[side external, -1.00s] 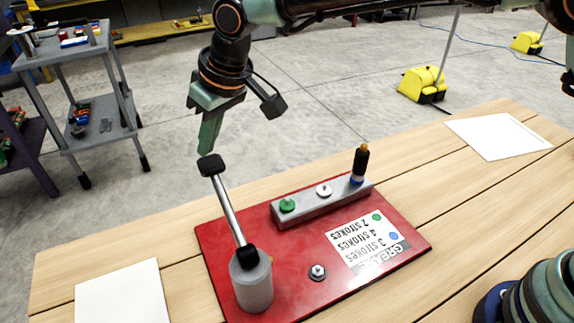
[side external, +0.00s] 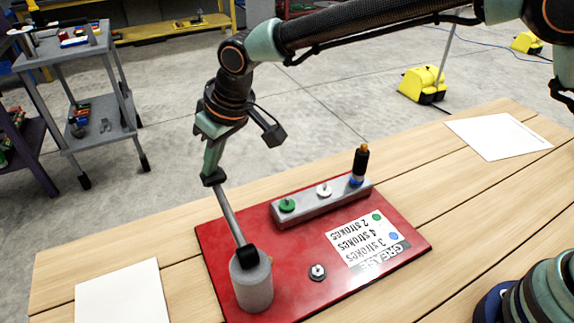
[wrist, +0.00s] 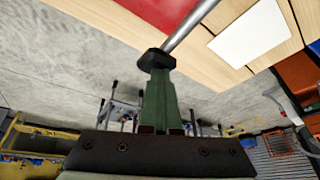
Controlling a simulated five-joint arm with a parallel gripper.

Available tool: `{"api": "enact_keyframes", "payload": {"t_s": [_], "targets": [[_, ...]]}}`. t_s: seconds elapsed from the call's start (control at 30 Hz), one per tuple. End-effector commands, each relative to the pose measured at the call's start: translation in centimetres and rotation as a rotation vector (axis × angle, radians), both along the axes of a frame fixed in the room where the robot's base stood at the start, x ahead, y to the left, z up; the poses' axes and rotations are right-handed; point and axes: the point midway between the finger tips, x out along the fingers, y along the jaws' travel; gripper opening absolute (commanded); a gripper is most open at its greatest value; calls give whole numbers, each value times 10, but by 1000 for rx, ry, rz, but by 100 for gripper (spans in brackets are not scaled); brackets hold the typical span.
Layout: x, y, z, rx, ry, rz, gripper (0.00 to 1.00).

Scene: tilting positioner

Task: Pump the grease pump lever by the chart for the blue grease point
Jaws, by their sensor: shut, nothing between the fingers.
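The grey pump cylinder (side external: 252,284) stands on the red plate (side external: 290,290), and its silver lever (side external: 229,214) leans up and back to a black knob (side external: 214,177). My gripper (side external: 211,171) is shut and empty, its tip against the top of the knob. The wrist view shows the green fingers (wrist: 158,85) meeting the knob (wrist: 157,60). A grey block carries a green point (side external: 287,204), a white point (side external: 323,190) and a blue point (side external: 357,181) with a black, orange-topped fitting (side external: 361,162) on it.
A small round metal fitting (side external: 317,272) sits on the plate beside the pump. White sheets lie on the table at the front left (side external: 122,293) and back right (side external: 498,136). A grey cart (side external: 84,95) stands on the floor behind. The space above the plate's middle is clear.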

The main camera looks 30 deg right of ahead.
Motion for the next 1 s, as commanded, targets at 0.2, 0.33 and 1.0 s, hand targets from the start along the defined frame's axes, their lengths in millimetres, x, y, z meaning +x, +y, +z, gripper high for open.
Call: {"api": "enact_keyframes", "payload": {"t_s": [0.2, 0.33, 1.0], "targets": [[-3, -1, -16, -8, 11, 1, 0], [-3, -1, -24, -10, 11, 2, 0], [-4, -1, -20, -9, 12, 3, 0]]}}
